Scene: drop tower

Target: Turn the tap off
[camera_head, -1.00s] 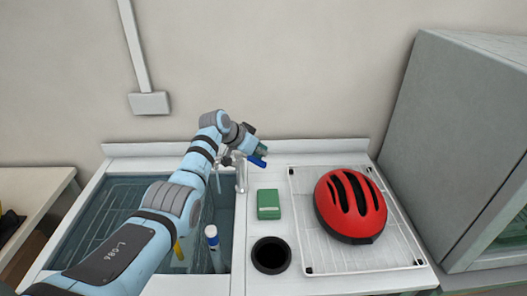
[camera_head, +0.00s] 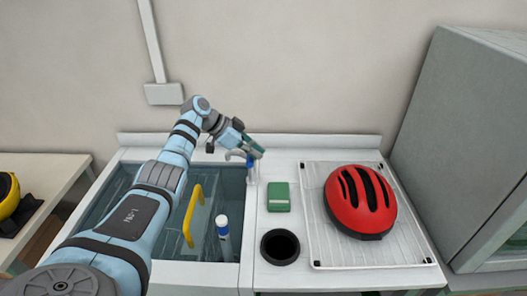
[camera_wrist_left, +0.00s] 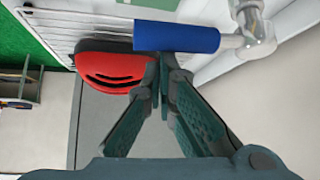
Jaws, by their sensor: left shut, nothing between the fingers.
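The tap (camera_head: 254,176) stands at the back edge of the sink (camera_head: 249,222), its curved metal spout reaching left over the basin. Its blue handle (camera_head: 250,163) is partly covered by my left gripper (camera_head: 254,149) in the head view. In the left wrist view the blue handle (camera_wrist_left: 177,38) lies across the top, joined to the metal tap body (camera_wrist_left: 255,25) at its right. My left gripper (camera_wrist_left: 163,80) is shut and empty, its fingertips close to the handle; I cannot tell whether they touch. I cannot make out running water. My right gripper is not in view.
A red helmet (camera_head: 360,201) sits on a white rack (camera_head: 400,252) right of the sink. The sink holds a yellow-handled item (camera_head: 193,208) and a bottle (camera_head: 223,240). A grey cabinet (camera_head: 450,130) stands right.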

